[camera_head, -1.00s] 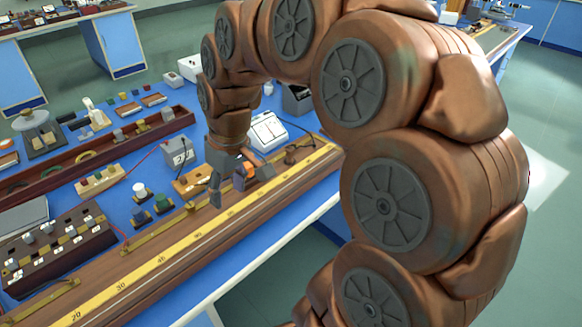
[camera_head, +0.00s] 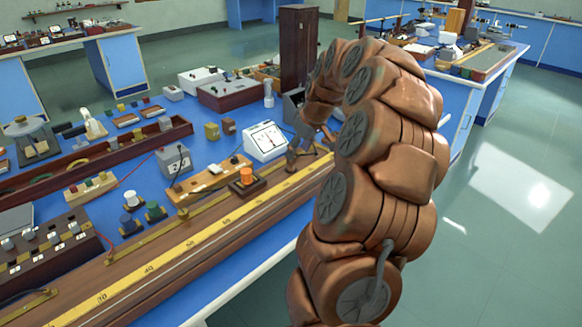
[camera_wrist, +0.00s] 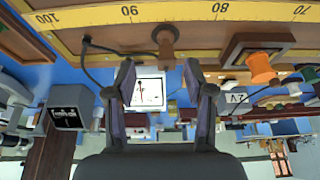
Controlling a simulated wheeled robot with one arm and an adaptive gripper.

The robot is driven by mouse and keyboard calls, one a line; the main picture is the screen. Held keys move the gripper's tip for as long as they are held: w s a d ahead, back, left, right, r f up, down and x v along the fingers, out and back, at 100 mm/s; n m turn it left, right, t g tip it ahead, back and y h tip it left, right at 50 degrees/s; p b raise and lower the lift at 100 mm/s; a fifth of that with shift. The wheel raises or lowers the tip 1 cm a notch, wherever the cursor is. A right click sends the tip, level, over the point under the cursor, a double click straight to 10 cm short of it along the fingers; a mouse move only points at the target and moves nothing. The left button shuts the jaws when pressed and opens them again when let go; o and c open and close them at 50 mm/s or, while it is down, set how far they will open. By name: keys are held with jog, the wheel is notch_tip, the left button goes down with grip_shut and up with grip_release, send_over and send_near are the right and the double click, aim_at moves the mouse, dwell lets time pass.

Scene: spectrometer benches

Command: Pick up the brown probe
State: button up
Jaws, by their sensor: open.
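The brown probe (camera_wrist: 166,40) lies at the wooden ruler board, near the 90 mark, in the wrist view. A dark cable runs from it to the left. It also shows in the head view (camera_head: 296,156) near the far end of the board. My gripper (camera_wrist: 160,66) is open and empty, with its two dark fingers apart. In the wrist picture the probe's end lies between and just above the fingertips; I cannot tell the exact distance.
A white meter (camera_head: 266,141) stands beside the board, close to the probe. An orange knob on a wooden block (camera_head: 246,179) sits on the board nearer the middle. A dark box (camera_wrist: 70,108) and a tall brown cabinet (camera_head: 298,50) stand close to my arm.

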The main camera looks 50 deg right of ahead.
aim_at(291, 163)
jog(key=shift+a+p+x, duration=0.2)
jog(key=shift+p+x, duration=0.05)
jog(key=shift+x, duration=1.15)
jog(key=shift+a+p+x, duration=0.2)
jog(key=shift+p+x, duration=0.05)
jog(key=shift+x, duration=1.15)
jog(key=shift+w+r, duration=0.1)
jog(key=shift+w, duration=0.05)
grip_shut()
